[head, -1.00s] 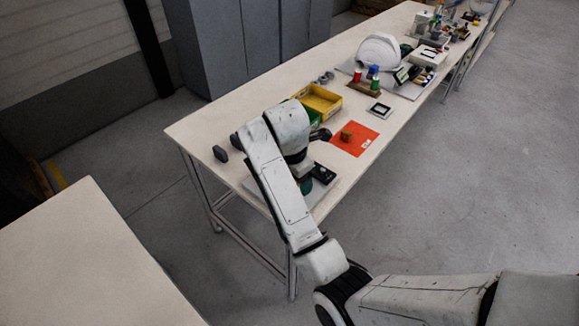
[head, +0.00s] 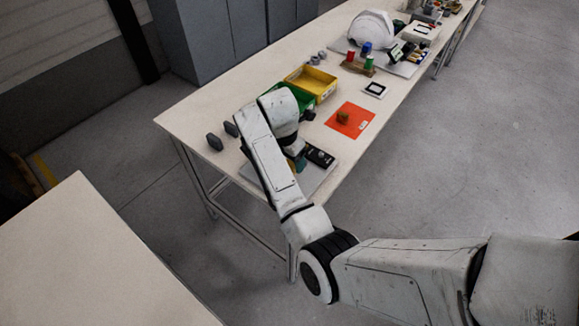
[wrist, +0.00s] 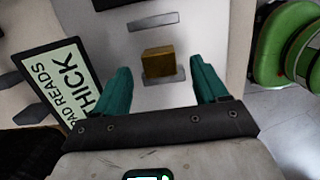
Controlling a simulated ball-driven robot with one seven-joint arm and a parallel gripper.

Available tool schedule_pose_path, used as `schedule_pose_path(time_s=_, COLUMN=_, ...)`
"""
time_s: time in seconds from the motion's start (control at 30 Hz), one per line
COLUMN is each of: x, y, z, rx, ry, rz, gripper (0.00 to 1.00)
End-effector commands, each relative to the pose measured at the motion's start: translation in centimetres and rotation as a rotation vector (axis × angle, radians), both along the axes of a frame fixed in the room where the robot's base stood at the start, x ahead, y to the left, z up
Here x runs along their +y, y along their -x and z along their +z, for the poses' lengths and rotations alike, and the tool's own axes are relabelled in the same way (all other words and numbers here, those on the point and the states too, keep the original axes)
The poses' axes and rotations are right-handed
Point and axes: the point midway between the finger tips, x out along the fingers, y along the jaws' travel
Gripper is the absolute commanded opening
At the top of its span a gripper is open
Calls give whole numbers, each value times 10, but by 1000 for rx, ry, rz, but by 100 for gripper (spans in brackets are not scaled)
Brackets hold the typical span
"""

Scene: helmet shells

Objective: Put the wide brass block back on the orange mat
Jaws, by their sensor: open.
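In the wrist view a brass block (wrist: 158,62) stands on a small grey plate. My gripper (wrist: 160,82) is open, its two teal fingers apart on either side of the block's near end, with nothing held between them. In the head view my gripper (head: 298,162) is low over the grey board (head: 318,178) at the table's near edge; my arm hides the block there. The orange mat (head: 362,109) lies farther right on the table. I cannot tell the blocks' widths apart.
A sign (wrist: 70,85) reading "PAD READS THICK" stands left of the fingers. A black device (head: 320,156) lies beside my gripper. Green (head: 304,99) and yellow (head: 322,86) bins stand behind. Two dark grey pieces (head: 214,142) are at left. A white helmet shell (head: 372,28) is far back.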

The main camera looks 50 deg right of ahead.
Motion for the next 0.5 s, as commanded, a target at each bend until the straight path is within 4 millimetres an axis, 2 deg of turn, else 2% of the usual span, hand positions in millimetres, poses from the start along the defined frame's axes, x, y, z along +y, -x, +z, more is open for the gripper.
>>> schedule_pose_path(time_s=0.2, x=-3, y=0, z=-23, rx=1, ry=-1, rz=0, gripper=72)
schedule_pose_path(time_s=0.47, x=-4, y=-1, z=-25, rx=-1, ry=0, rz=-1, gripper=72)
schedule_pose_path(time_s=0.5, x=-4, y=-1, z=-25, rx=-1, ry=0, rz=-1, gripper=68)
